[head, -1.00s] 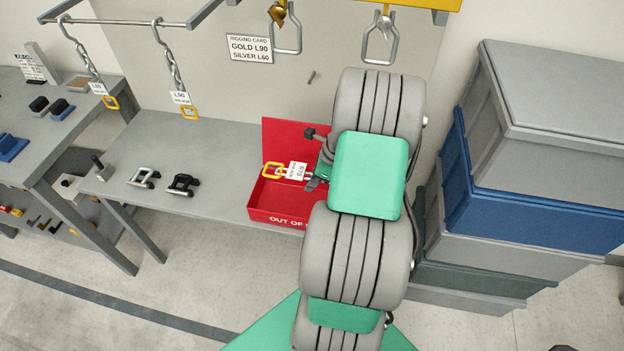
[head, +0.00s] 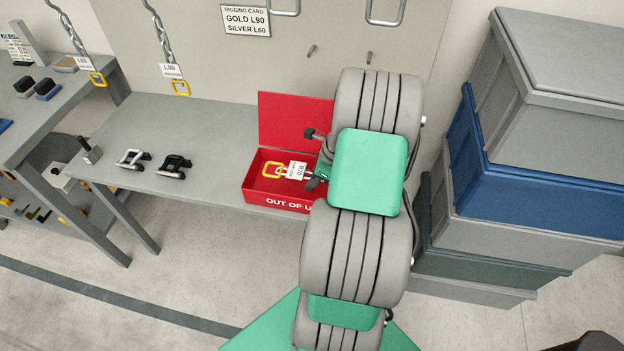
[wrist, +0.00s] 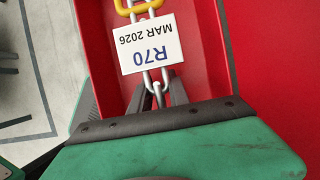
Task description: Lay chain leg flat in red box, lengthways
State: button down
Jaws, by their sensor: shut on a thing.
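The chain leg (wrist: 148,76) has silver links, a yellow end link (head: 272,170) and a white tag reading R70, MAR 2026 (wrist: 152,44). My gripper (wrist: 158,98) is shut on its silver links near the tag. It also shows in the head view (head: 314,177), partly hidden by my arm. The red box (head: 280,197) stands on the bench with its lid up. The chain leg stretches out from my fingers over the box, lengthways between its walls in the wrist view. I cannot tell whether it touches the floor of the box.
Two more chains hang at the left with tags (head: 169,71) and yellow links. Stacked crates (head: 530,195) stand at the right.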

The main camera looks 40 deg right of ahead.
jog(key=c, duration=1.2)
grip_release()
jog(key=shift+o, duration=0.2)
jog(key=shift+f, duration=0.15)
jog(key=v, duration=0.7)
jog(key=shift+s+r, duration=0.1)
jog(key=shift+r, duration=0.15)
notch_tip(320, 180, up, 14)
jog(key=p, duration=1.3)
jog(key=shift+r, duration=0.15)
jog(key=shift+d, duration=0.1)
